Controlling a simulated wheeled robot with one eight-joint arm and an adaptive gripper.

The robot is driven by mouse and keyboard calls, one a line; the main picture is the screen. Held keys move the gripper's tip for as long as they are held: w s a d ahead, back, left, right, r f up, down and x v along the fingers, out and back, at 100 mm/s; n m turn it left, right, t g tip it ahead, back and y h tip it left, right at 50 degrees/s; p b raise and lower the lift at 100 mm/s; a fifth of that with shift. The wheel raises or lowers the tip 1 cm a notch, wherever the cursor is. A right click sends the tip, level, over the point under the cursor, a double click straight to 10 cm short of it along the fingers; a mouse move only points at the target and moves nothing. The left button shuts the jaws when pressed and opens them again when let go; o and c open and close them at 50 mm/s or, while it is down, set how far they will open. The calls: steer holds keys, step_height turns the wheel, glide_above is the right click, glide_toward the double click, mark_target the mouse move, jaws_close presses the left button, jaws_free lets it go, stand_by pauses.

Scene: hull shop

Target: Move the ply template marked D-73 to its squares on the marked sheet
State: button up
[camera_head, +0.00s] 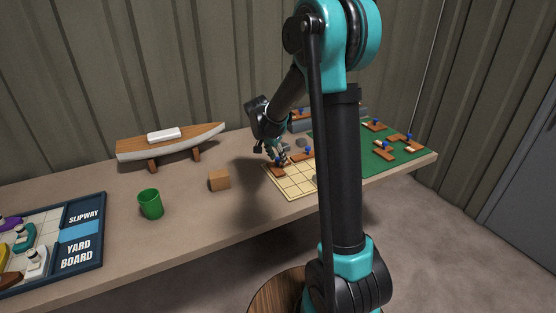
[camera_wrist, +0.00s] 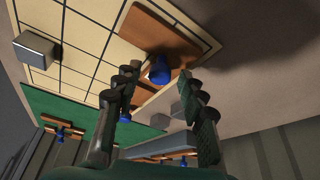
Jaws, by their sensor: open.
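The cream marked sheet (camera_head: 292,185) with its grid of squares lies on the bench, partly hidden behind my arm. It also shows in the wrist view (camera_wrist: 88,48). A brown ply template (camera_wrist: 152,32) with a blue knob (camera_wrist: 158,70) lies at the sheet's edge. My gripper (camera_wrist: 158,76) is open, its fingers on either side of the knob in the picture; I cannot tell whether they touch it. In the head view my gripper (camera_head: 278,160) is low over the sheet's back left corner. No D-73 mark can be read.
A green mat (camera_head: 375,162) right of the sheet holds several brown templates with blue knobs. A grey block (camera_wrist: 35,48) stands on the sheet. A wooden cube (camera_head: 219,180), green mug (camera_head: 151,204), boat model (camera_head: 170,143) and yard board (camera_head: 84,243) stand left.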

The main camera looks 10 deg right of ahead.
steer(key=v, duration=1.1)
steer(key=s+d+f+n+y, duration=0.1)
steer(key=s+d+f+n, duration=0.1)
steer(key=s, duration=0.7)
steer(key=s+d+f+n+t+y, duration=0.1)
steer(key=s+d+f+n, duration=0.2)
steer(key=s+f, duration=0.4)
steer(key=s+d+f+n+y, duration=0.1)
steer(key=s+f+n, duration=0.3)
steer(key=s, duration=0.7)
steer(key=shift+s+d+f+n, duration=0.3)
steer(key=shift+d+f+n, duration=0.1)
steer(key=shift+d, duration=0.35)
